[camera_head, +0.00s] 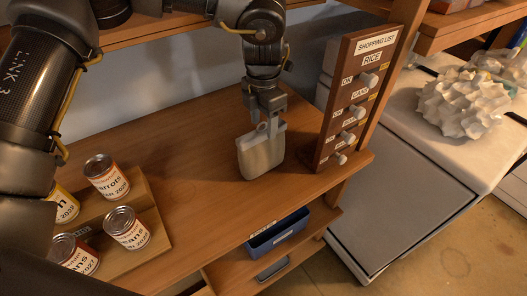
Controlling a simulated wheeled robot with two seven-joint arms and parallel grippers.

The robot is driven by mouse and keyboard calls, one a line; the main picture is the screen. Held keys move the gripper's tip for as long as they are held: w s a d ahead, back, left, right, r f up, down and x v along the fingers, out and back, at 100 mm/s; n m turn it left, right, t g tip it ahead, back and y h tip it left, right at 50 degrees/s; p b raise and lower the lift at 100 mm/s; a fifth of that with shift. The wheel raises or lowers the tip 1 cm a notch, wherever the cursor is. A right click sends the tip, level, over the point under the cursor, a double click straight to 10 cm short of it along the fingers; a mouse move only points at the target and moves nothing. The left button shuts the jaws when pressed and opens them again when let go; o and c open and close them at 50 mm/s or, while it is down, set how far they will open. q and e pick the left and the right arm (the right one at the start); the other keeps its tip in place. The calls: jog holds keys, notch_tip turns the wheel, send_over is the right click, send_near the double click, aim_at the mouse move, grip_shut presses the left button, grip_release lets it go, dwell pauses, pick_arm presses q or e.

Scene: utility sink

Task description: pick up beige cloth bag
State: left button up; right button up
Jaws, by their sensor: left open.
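The beige cloth bag (262,154) stands upright on the wooden shelf, left of the shopping list board. My left gripper (266,122) points down right at the top of the bag, with its fingers open around or just over the bag's upper edge. I cannot tell whether the fingers touch the cloth. My right gripper is not in view.
The shopping list board (353,100) with pegs stands close to the right of the bag. Several cans, one a carrots can (107,178), stand on a wooden step (154,197) at left. A blue bin (279,232) sits below the shelf's front edge. The shelf between cans and bag is clear.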

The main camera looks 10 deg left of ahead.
aim_at(263, 131)
pick_arm(q)
jog(key=f, duration=0.1)
jog(key=f+p, duration=0.1)
jog(key=f, duration=0.1)
jog(key=shift+w+a+f+p, duration=0.2)
jog(key=shift+w+f+p, duration=0.05)
jog(key=shift+f+p, duration=0.1)
jog(key=shift+f, duration=0.4)
jog(key=c, duration=0.9)
grip_shut()
